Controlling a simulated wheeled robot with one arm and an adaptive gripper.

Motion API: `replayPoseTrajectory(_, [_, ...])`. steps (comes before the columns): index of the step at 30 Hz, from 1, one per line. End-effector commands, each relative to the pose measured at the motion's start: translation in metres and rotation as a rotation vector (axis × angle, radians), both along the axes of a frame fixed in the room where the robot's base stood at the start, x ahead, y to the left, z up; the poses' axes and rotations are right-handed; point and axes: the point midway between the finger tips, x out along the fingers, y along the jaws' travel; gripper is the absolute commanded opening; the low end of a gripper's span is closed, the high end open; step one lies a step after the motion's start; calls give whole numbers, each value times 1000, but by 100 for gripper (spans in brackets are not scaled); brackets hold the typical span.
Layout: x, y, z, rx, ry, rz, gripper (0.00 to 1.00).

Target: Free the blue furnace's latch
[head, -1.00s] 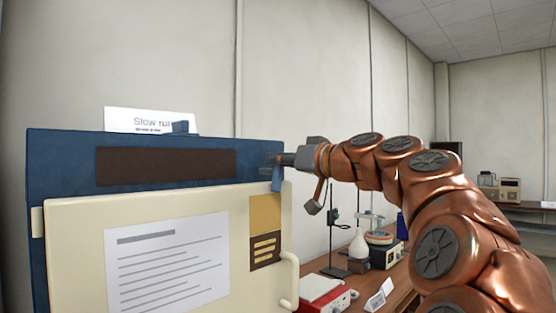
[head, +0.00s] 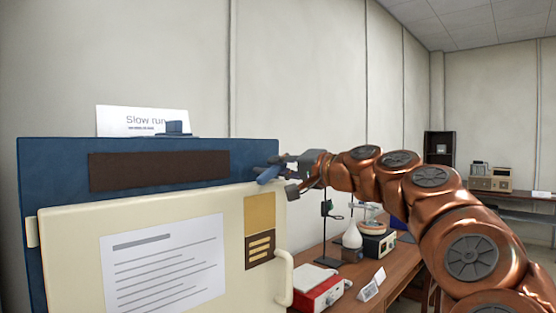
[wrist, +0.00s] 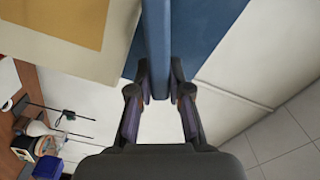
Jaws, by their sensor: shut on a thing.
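The blue furnace (head: 60,158) fills the left of the head view, with its cream door (head: 80,235) in front and a pale door handle (head: 284,278) at the right. The door looks shut, though its seam is not clear. The small blue latch (head: 268,175) is at the furnace's upper right edge, tilted sideways. My gripper (head: 284,171) is shut on it from the right. In the wrist view the latch (wrist: 157,45) is a long blue bar between the fingers of my gripper (wrist: 158,85). The fingers partly hide the latch's pivot.
A "Slow run" sign (head: 120,117) stands on the furnace top. To the right, a bench (head: 338,290) holds a red and white device (head: 320,288), a white flask (head: 352,238), a stand (head: 325,225) and a small card (head: 372,284). The wall is behind.

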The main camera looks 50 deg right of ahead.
Motion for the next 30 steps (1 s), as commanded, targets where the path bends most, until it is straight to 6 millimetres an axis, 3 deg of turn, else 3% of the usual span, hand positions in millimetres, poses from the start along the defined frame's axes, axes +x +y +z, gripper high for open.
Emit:
replayPoseTrajectory(12, [0,-1,-6,262,-5,2,0])
replayPoseTrajectory(30, [-1,-3,-8,333,-9,-1,0])
